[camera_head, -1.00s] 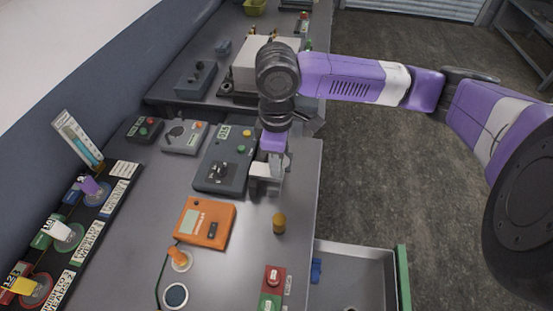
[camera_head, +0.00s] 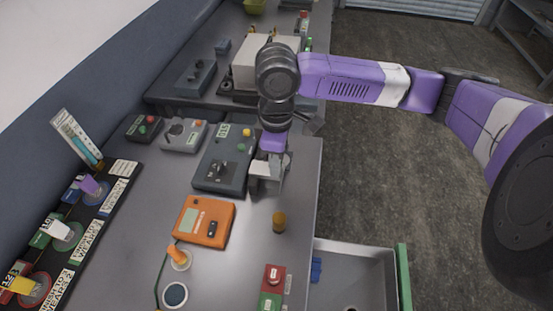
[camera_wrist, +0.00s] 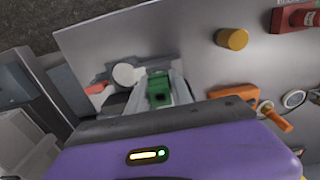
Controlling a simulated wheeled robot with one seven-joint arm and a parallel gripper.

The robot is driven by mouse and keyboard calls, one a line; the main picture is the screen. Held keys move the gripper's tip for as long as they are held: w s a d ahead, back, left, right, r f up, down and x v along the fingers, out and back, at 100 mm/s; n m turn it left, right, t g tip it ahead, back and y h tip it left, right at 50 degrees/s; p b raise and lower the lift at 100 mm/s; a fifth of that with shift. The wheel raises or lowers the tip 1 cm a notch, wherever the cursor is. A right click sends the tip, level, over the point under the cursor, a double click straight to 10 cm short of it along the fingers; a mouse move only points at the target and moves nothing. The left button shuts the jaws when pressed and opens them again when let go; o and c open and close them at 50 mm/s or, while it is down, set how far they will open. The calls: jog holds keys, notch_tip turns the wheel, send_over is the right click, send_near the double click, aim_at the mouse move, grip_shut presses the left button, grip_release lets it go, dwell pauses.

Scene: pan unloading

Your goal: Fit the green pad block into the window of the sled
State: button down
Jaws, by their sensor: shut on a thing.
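My gripper (camera_head: 268,180) is over the right part of the grey bench, just right of a dark grey control box. In the wrist view, my gripper (camera_wrist: 160,78) is shut on the green pad block (camera_wrist: 158,92), a small green piece with a dark spot, held between its pale fingers. The block is hidden by the gripper in the head view. Beyond the fingers in the wrist view are a pale round part (camera_wrist: 123,74) and a small red part on grey shapes. I cannot tell whether these belong to the sled, or whether the block touches its window.
The dark control box (camera_head: 224,165) stands close left of my gripper. An open grey bin (camera_head: 360,262) is off the bench's right edge.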

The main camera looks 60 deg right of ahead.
jog(key=shift+f, duration=0.35)
dwell(0.3)
jog(key=c, duration=1.1)
grip_release()
jog(key=shift+o, duration=0.2)
jog(key=shift+r+b, duration=0.4)
jog(key=shift+r, duration=3.55)
